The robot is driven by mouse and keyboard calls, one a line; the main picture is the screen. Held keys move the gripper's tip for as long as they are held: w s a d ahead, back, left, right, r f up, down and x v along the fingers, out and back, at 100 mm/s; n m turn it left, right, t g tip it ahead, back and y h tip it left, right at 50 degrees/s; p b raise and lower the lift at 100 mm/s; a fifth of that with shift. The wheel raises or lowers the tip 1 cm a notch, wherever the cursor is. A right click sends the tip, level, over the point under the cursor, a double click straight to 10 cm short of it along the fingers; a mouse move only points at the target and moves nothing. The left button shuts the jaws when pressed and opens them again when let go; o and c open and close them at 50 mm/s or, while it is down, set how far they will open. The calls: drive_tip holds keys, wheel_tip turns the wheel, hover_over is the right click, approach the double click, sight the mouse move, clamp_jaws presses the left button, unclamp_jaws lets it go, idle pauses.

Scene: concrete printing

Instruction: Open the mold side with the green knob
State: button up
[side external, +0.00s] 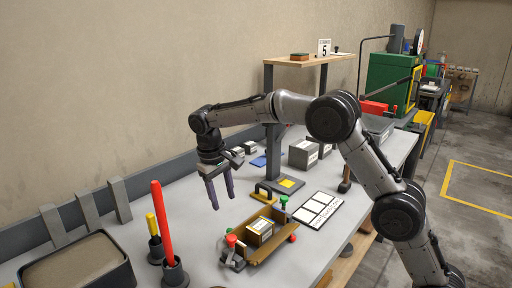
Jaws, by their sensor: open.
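The mold (278,245) is a brown, open-topped box on the grey table, with a labelled block (260,230) inside it. A green knob (284,200) stands at its far end, and a smaller green one (228,231) shows at its near left corner. Red knobs sit at the near left (231,240) and on the right side (292,238). I cannot tell from here which side each knob fastens. My gripper (219,198) is open and empty, pointing down above the table, to the left of the mold and apart from it.
A tall red rod (165,225) and a yellow one (153,228) stand in holders at left, near a dark tray (120,280). A post with a shelf (312,61) rises behind.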

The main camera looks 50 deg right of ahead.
drive_tip(key=s+d+r+t, duration=0.1)
drive_tip(key=s+r, duration=0.3)
drive_tip(key=r, duration=0.4)
drive_tip(key=s+d+r+t, duration=0.1)
drive_tip(key=s+r, duration=0.4)
drive_tip(key=r, duration=0.3)
drive_tip(key=shift+s+d+m+t, duration=0.2)
drive_tip(key=shift+d+m+t, duration=0.1)
drive_tip(key=shift+m, duration=0.1)
drive_tip(key=shift+c, duration=0.2)
